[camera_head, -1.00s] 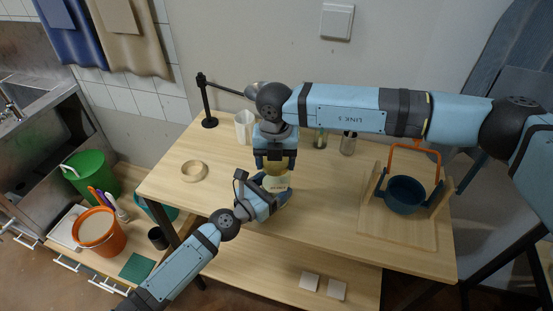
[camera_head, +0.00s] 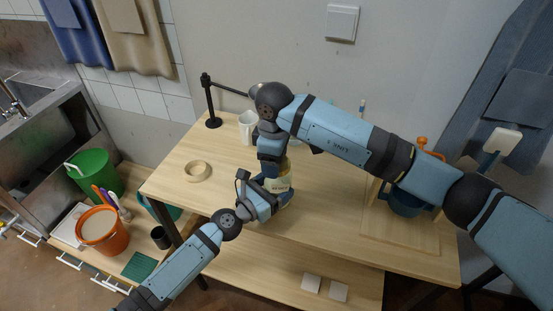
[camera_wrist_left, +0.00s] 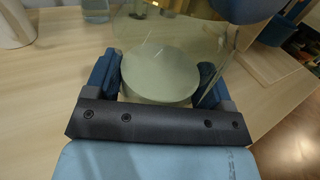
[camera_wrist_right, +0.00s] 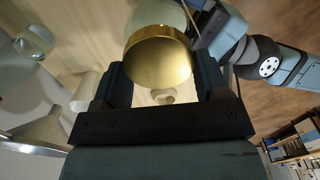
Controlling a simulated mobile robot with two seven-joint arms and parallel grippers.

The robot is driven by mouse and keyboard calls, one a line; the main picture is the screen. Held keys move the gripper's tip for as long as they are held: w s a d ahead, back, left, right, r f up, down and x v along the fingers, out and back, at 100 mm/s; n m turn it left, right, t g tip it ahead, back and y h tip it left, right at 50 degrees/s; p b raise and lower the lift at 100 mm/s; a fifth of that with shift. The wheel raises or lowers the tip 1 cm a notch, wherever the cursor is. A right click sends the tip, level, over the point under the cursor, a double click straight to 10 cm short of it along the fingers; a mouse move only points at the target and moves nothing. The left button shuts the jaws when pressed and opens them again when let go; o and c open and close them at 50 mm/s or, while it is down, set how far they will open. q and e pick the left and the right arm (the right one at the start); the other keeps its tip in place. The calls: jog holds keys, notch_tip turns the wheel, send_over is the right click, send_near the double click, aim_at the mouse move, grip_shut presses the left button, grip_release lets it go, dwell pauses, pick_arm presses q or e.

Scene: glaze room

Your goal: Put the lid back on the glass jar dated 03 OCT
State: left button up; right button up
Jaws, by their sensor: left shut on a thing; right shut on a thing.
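The glass jar (camera_head: 281,184) stands near the front of the table, with a pale label too small to read. My left gripper (camera_head: 265,190) is shut around its body; in the left wrist view the jar (camera_wrist_left: 160,75) sits between the fingers, pale inside. My right gripper (camera_head: 272,165) is shut on the brass-coloured lid, which shows large between its fingers in the right wrist view (camera_wrist_right: 158,62). The lid is at the jar's mouth, with the jar behind it in that view. I cannot tell whether it is seated or slightly above the rim.
A tape ring (camera_head: 196,171) lies at the left. A dark blue pot (camera_head: 404,204) stands on a wooden board (camera_head: 398,236) at the right, partly behind my right arm. The front middle of the table is clear.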

jog(key=shift+d+r+m, duration=0.1)
jog(key=shift+d+m, duration=0.15)
jog(key=shift+m, duration=0.35)
jog(key=o, duration=0.9)
jog(key=shift+d, duration=0.1)
jog(key=shift+o, duration=0.2)
jog(key=shift+r, duration=2.15)
jog(key=shift+c, duration=0.2)
